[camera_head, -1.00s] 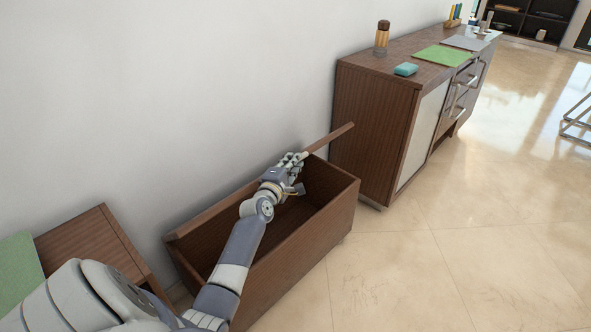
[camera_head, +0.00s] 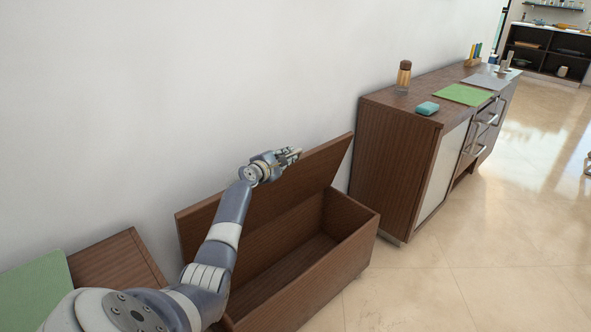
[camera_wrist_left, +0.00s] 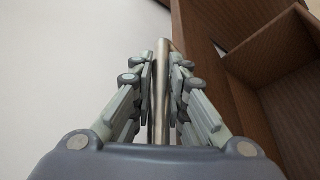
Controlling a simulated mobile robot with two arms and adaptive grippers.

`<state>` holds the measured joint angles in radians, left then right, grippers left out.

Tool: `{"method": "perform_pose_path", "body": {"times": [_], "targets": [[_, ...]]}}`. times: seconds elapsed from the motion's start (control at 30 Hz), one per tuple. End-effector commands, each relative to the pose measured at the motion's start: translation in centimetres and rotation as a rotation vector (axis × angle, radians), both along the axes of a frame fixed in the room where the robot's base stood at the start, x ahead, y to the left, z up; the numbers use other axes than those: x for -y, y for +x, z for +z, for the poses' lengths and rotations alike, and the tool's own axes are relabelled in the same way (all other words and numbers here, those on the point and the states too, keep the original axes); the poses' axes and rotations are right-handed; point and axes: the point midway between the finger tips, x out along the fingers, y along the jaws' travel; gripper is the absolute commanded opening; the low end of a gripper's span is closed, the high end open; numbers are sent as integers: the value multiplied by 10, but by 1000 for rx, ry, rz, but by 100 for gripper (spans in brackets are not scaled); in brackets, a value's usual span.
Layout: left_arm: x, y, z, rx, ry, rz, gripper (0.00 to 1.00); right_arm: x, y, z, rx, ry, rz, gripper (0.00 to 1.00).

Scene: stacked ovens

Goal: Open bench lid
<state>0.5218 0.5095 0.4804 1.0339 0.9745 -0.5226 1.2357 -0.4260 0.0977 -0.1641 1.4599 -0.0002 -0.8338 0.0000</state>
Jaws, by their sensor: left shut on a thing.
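The wooden bench (camera_head: 318,277) stands against the wall, and its inside shows empty. Its lid (camera_head: 322,166) is raised and tilts up toward the wall. My left gripper (camera_head: 292,155) is at the lid's upper edge. The bench's inner walls (camera_wrist_left: 268,50) show at the right of that view. My right gripper is not in view.
A wooden cabinet (camera_head: 398,160) stands just right of the bench, with a shaker (camera_head: 403,78), a blue sponge (camera_head: 428,108) and a green mat (camera_head: 463,95) on top. A low wooden table (camera_head: 118,262) is at the left. The floor in front is clear.

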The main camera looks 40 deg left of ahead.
Motion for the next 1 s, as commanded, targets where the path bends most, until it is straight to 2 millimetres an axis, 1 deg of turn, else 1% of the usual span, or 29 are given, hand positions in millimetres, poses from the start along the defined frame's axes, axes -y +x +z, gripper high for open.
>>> {"method": "perform_pose_path", "body": {"times": [0.03, 0.1, 0.3, 0.47, 0.8, 0.83, 0.87, 1.0], "targets": [[-8, 0, 4, 2, -18, 3, 0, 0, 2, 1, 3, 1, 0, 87], [-16, 1, 7, 1, -40, 4, 0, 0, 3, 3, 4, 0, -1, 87], [-29, 2, 10, -2, -82, 2, 0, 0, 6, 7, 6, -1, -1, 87], [-32, 2, 10, -6, -92, 1, 0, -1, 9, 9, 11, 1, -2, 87], [-32, 3, 10, -7, -94, 1, 0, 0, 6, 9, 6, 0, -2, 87], [-32, 3, 10, -7, -94, 1, 17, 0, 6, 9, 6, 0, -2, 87], [-32, 3, 10, -7, -94, 1, 23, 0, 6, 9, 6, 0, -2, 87], [-32, 3, 10, -7, -94, 1, 23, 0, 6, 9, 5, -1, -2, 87]]}}
